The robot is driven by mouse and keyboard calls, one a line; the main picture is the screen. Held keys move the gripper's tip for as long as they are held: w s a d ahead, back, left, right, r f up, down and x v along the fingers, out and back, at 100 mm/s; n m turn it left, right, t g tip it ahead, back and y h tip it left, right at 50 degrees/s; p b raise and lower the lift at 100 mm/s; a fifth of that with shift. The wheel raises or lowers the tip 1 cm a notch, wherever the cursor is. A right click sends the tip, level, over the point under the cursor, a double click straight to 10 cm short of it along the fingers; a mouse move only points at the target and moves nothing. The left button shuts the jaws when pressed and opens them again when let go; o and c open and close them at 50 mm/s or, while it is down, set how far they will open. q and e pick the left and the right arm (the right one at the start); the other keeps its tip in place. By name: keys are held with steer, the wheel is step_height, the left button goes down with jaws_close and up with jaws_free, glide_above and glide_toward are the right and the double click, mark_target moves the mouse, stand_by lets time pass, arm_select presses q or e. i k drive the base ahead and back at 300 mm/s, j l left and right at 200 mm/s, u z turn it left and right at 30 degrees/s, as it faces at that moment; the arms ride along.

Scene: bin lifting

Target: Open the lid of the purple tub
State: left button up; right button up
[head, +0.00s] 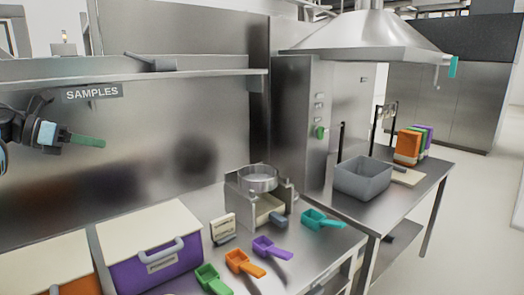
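The purple tub (160,272) stands on the steel counter at the lower left. Its pale lid (145,224) lies flat on top and looks shut. A grey bar handle (150,253) runs across the front edge, above a small label on the purple front. My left gripper (88,141) hangs at the left edge, well above and behind the tub in the picture, apart from it. It shows a pale blue part and a green finger-like part. The opening between its fingers does not show clearly. I see nothing held in it. My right gripper does not show.
An orange tub (70,282) stands close left of the purple one. Green (212,278), orange (243,262) and purple (268,247) scoops lie to its right. A scale-like device (258,200) stands behind them. A shelf (170,75) runs above; a grey bin (363,180) is right.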

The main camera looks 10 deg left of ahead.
mark_target(122, 238)
steer(key=k+l, duration=0.8)
steer(key=l, duration=0.15)
